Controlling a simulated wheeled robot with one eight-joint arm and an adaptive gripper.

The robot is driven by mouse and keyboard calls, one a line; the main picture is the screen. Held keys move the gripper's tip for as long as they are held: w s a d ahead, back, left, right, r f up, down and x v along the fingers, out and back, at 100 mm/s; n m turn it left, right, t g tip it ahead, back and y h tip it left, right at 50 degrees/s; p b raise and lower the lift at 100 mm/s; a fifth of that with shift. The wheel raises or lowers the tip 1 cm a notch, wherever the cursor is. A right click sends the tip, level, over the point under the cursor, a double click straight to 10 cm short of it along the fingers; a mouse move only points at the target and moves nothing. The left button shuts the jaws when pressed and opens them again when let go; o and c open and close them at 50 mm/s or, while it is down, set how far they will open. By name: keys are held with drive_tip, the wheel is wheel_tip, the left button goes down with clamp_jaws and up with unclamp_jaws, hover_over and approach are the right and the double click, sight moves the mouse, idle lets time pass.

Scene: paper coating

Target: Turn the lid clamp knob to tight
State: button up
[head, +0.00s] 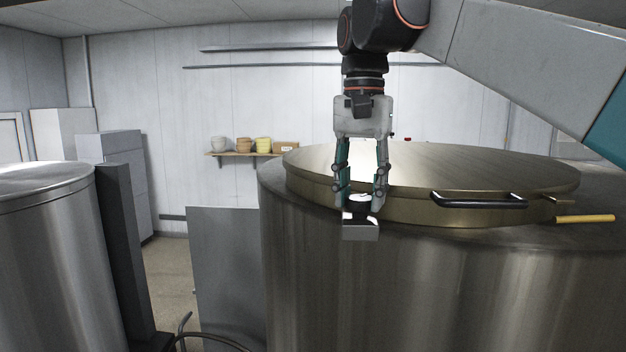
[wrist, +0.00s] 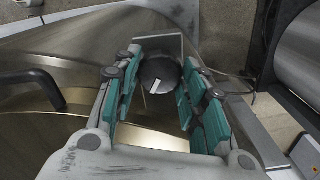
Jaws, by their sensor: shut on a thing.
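The lid clamp knob (head: 359,201) is small, round and dark, with a white mark on top. It sits on a grey bracket (head: 360,232) at the near edge of the big tank's brass-coloured lid (head: 450,170). My gripper (head: 360,196) points straight down with its teal-padded fingers on either side of the knob, shut on it. In the wrist view the knob (wrist: 160,76) lies between the fingertips (wrist: 158,80), its white pointer mark toward the lower left of its face. Its sides are partly hidden by the fingers.
A black lid handle (head: 478,200) and a yellow lever (head: 585,218) are to the right of the knob. A second steel tank (head: 50,250) stands at the left, with a dark post (head: 118,245) beside it. A shelf with pots (head: 240,148) is on the back wall.

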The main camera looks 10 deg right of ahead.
sight(359, 197)
drive_tip(key=shift+s+a, duration=0.1)
drive_tip(key=shift+s, duration=0.1)
drive_tip(key=o, duration=1.1)
drive_tip(key=shift+c, duration=0.2)
drive_tip(key=shift+w, duration=0.15)
drive_tip(key=shift+r, duration=0.15)
wheel_tip(359, 197, up, 12)
drive_tip(key=shift+w+f, duration=0.2)
